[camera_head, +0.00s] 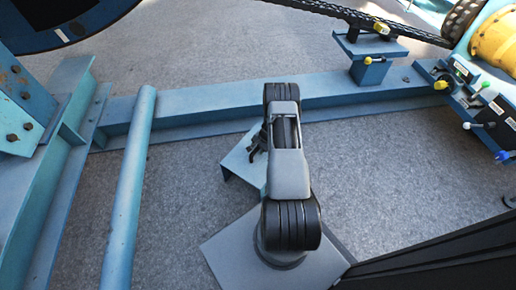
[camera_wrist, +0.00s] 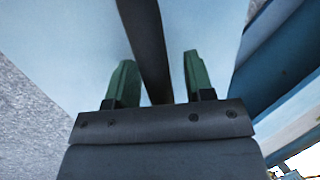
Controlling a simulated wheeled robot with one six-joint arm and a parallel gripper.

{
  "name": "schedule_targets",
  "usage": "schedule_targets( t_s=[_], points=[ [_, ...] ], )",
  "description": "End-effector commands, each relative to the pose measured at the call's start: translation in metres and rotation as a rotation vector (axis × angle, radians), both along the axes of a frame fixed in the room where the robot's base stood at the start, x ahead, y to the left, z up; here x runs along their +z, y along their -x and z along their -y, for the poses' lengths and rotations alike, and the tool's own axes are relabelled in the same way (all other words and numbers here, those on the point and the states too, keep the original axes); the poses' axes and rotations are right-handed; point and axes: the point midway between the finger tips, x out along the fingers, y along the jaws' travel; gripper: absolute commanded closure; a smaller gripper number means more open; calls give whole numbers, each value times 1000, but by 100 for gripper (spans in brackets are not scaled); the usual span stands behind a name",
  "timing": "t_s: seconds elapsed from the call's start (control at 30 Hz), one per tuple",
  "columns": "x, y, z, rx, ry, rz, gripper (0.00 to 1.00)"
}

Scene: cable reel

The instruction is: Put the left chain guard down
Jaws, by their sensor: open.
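My gripper (camera_head: 257,145) shows in the head view as a small dark shape at the left of my arm, partly hidden by it. In the wrist view its two green fingers (camera_wrist: 158,62) are open, one on each side of a dark bar (camera_wrist: 148,35). I cannot tell whether either finger touches the bar. Behind the bar is a pale blue surface (camera_wrist: 85,35). In the head view a pale blue plate (camera_head: 238,163) lies under and beside my gripper, partly hidden by my arm. It may be the left chain guard, but I cannot tell for sure.
A long blue beam (camera_head: 205,108) crosses behind my gripper. A blue pipe (camera_head: 130,190) and a blue frame (camera_head: 55,165) stand at the left. A dark chain (camera_head: 345,13), a blue bracket (camera_head: 370,48) and yellow machinery (camera_head: 495,42) are at the upper right. Grey floor (camera_head: 400,165) is clear at the right.

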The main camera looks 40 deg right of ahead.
Motion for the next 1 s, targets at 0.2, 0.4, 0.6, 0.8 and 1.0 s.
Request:
schedule_targets(
  t_s=[0.2,0.4,0.6,0.8,1.0],
  points=[
    [44,8,10,-2,1,2,52],
    [78,17,20,-2,2,3,52],
    [100,22,25,-1,0,1,52],
    [134,15,17,54,16,15,52],
    [240,-4,-40,299,82,58,52]
  ],
)
